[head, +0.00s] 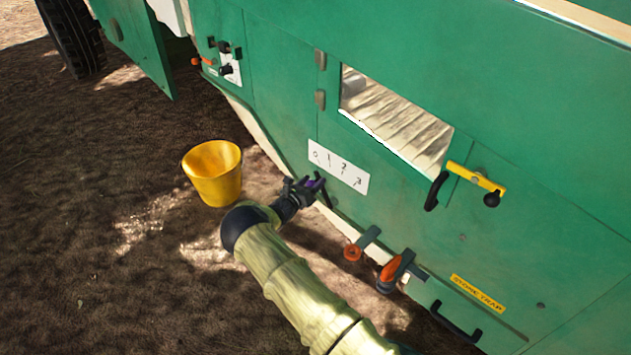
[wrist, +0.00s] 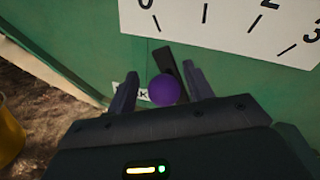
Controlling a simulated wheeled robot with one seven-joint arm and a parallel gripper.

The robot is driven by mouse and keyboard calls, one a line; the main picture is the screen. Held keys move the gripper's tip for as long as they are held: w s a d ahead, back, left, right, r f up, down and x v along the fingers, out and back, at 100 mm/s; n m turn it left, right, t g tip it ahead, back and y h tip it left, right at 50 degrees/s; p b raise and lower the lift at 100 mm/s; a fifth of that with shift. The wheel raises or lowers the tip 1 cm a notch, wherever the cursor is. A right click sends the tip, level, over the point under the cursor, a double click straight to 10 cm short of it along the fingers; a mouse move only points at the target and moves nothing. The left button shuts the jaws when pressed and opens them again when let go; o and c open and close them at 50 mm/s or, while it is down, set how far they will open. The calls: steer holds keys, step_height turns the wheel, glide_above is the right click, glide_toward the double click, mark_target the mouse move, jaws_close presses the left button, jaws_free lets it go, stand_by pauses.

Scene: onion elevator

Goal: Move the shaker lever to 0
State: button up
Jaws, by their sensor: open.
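The shaker lever shows in the wrist view as a dark bar (wrist: 165,60) with a round purple knob (wrist: 164,90). The bar's upper end lies below the tick between 0 and 1's place on the white scale plate (wrist: 225,22), nearest the 0 tick. The scale, marked 0 to 3, also shows in the head view (head: 338,167). My gripper (head: 309,183) is open at the green panel, just below the scale. In the wrist view its fingers (wrist: 160,80) stand on either side of the knob. I cannot tell whether they touch it.
A yellow bucket (head: 213,173) stands on the ground left of my arm. Orange-handled valves (head: 390,268) stick out lower right. A yellow lever bar (head: 476,177) and a black handle (head: 436,191) sit farther right. A small label (wrist: 122,92) is partly hidden behind a finger.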

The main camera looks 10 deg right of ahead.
steer(key=p+v, duration=0.5)
steer(key=v, duration=1.1)
steer(key=shift+s, duration=0.2)
steer(key=shift+r, duration=0.1)
steer(key=s+d+r+m+g+y+p, duration=0.1)
steer(key=s+d+r+m+g+y, duration=0.2)
steer(key=s+d+r+m+g, duration=0.9)
steer(key=s+a+r+m+t+y+p, duration=0.1)
steer(key=s+a+r+m+t+y, duration=0.25)
steer(key=s+r+m+y, duration=0.95)
steer(key=s+r+m+h+p, duration=0.1)
steer(key=s+r+m+p, duration=0.1)
steer(key=r+p, duration=1.7)
steer(key=s+r+m+h+p, duration=0.2)
steer(key=r+m+p, duration=0.1)
steer(key=r+p, duration=1.6)
steer(key=shift+v, duration=0.8)
